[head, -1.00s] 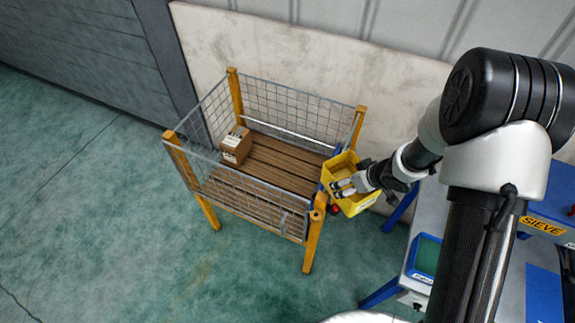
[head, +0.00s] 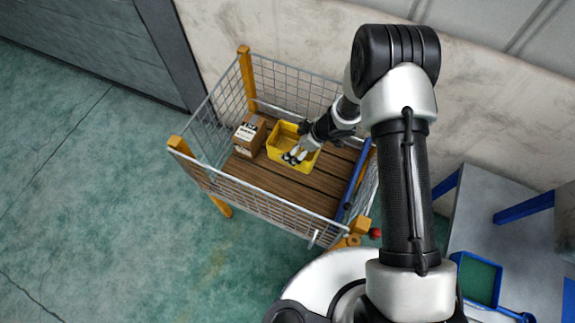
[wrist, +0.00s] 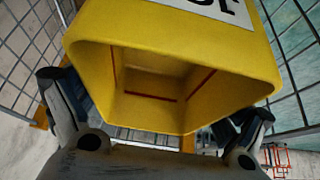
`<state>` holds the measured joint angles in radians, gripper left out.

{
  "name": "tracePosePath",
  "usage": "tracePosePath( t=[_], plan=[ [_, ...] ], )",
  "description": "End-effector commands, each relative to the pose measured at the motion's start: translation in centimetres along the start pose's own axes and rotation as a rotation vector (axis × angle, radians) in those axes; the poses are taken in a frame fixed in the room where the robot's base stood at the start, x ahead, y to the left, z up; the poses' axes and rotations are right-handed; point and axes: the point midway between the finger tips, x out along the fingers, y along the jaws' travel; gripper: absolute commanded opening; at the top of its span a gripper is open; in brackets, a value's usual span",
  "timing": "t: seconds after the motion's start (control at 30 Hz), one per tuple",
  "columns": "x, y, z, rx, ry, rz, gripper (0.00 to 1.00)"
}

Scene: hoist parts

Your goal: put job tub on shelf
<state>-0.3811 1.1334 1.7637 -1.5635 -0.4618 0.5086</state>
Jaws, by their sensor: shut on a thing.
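The yellow job tub (head: 283,137) is inside the mesh-sided shelf, over its wooden slatted floor (head: 285,189), just right of a cardboard box. My gripper (head: 297,155) is shut on the tub, at its near right side. In the wrist view the tub (wrist: 245,68) fills the upper middle, with its open mouth facing the camera and part of a white label at the top. My finger parts show on both sides of it. I cannot tell whether the tub's underside touches the slats.
The cardboard box (head: 249,134) stands close beside the tub. Mesh walls and yellow posts (head: 247,78) surround the slatted floor. A blue bar (head: 353,184) runs along the right side. Bare slats lie in front of the tub. A grey table (head: 480,222) stands at the right.

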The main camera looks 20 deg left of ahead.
Motion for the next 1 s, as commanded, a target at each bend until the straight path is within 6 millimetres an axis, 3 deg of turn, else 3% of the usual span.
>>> tracePosePath(
  t=[0.03, 0.2, 0.57, 1.0],
  plan=[
    [2.5, 0.0, 1.4, 0.0, 0.001, 0.001, 0.56],
    [6.1, 0.1, 3.4, 0.0, 0.001, 0.001, 0.56],
    [9.3, 0.1, 5.3, 0.001, 0.001, 0.001, 0.56],
    [19.0, -0.1, 10.9, 0.002, 0.0, 0.0, 0.56]
  ],
)
